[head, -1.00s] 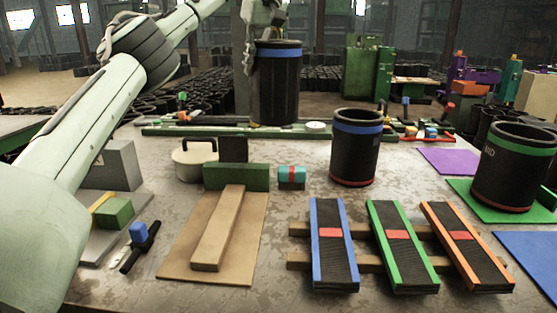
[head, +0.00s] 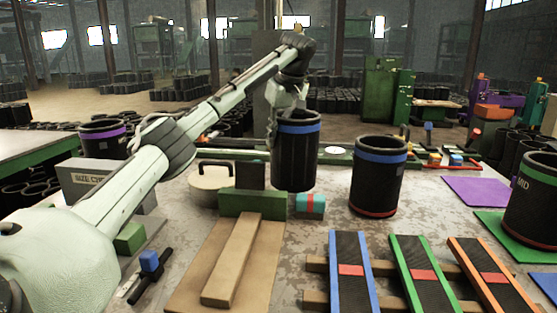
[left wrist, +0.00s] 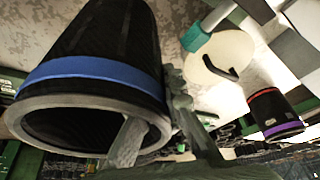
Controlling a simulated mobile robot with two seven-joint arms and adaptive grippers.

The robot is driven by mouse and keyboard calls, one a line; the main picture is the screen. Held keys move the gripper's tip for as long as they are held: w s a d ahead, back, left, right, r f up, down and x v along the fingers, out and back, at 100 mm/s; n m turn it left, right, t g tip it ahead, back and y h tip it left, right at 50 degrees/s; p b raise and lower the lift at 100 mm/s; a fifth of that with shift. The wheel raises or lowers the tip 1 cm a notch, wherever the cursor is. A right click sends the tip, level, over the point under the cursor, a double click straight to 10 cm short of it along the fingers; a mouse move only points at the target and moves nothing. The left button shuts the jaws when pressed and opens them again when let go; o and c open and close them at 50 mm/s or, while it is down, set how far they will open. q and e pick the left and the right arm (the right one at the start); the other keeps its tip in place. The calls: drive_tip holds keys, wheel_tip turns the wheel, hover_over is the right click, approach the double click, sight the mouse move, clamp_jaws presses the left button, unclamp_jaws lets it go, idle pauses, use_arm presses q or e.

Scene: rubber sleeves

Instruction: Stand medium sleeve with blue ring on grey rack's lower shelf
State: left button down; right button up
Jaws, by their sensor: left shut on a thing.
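My left gripper (head: 287,108) is shut on the rim of a black sleeve with a blue ring (head: 296,160), held upright above the table. In the left wrist view, one finger reaches inside this sleeve (left wrist: 85,45) and the other lies outside its wall. A second black sleeve with a blue ring (head: 377,182) and a red lower band stands on the table, right of the held one. I cannot make out a grey rack with a lower shelf for certain. My right gripper is not in view.
A white lidded pot (head: 211,180), a green block (head: 250,204) and a teal block (head: 310,204) are close to the held sleeve. A purple-ringed sleeve (head: 103,143) stands at left behind a grey size-check box (head: 90,180). Coloured ramps (head: 350,270) fill the front right.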

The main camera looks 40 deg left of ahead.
sight(275, 152)
use_arm(q)
drive_tip(key=shift+f, duration=2.2)
drive_tip(key=c, duration=1.6)
unclamp_jaws()
drive_tip(key=shift+c, duration=0.2)
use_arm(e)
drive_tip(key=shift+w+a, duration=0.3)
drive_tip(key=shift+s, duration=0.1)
